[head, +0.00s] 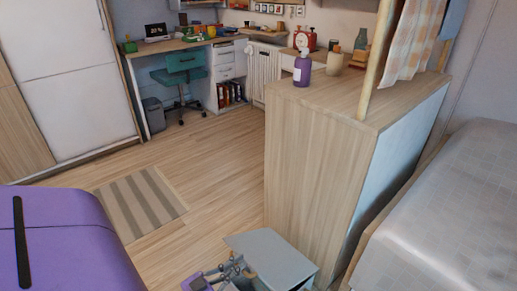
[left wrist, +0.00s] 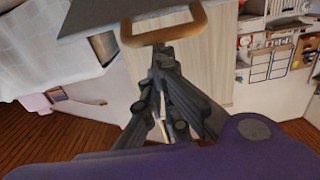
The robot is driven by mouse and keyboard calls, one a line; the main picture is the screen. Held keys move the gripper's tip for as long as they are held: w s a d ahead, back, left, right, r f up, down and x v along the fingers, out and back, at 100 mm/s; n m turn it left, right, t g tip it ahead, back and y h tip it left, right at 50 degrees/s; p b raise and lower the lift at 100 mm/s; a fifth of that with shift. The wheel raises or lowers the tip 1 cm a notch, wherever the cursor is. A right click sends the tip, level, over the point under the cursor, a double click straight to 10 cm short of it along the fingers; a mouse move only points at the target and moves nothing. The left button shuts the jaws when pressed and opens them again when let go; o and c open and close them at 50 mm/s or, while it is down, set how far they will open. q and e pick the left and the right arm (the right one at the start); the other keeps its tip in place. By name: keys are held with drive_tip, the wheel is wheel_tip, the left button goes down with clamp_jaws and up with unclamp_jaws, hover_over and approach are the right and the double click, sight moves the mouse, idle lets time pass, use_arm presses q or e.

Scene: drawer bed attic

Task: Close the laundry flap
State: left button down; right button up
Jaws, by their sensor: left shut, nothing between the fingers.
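The grey laundry flap (head: 272,257) stands out from the low front of the wooden cabinet, at the bottom of the head view, and is open. In the left wrist view, the flap is a dark grey panel (left wrist: 92,17) at the top, with a brown loop handle (left wrist: 190,29). My left gripper (head: 238,264) is beside the flap's near edge. In the left wrist view, the gripper (left wrist: 160,50) is shut and empty, its tips at the handle's bar. Whether they touch it is unclear. My right gripper is not in view.
The wooden cabinet (head: 312,175) carries a purple bottle (head: 302,70) and other small items on top. A bed (head: 455,215) is to the right. A striped rug (head: 140,200) lies on the floor at left. A desk and a green chair (head: 183,65) are at the back. Mid floor is clear.

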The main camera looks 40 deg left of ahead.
use_arm(q)
drive_tip(key=s+f+b, duration=0.3)
drive_tip(key=f+b, duration=0.2)
drive_tip(key=f, duration=0.4)
drive_tip(key=s+f+b, duration=0.3)
drive_tip(key=f+b, duration=0.3)
drive_tip(key=f, duration=0.2)
drive_tip(key=shift+s+a+f, duration=0.15)
drive_tip(key=shift+s+f, duration=0.25)
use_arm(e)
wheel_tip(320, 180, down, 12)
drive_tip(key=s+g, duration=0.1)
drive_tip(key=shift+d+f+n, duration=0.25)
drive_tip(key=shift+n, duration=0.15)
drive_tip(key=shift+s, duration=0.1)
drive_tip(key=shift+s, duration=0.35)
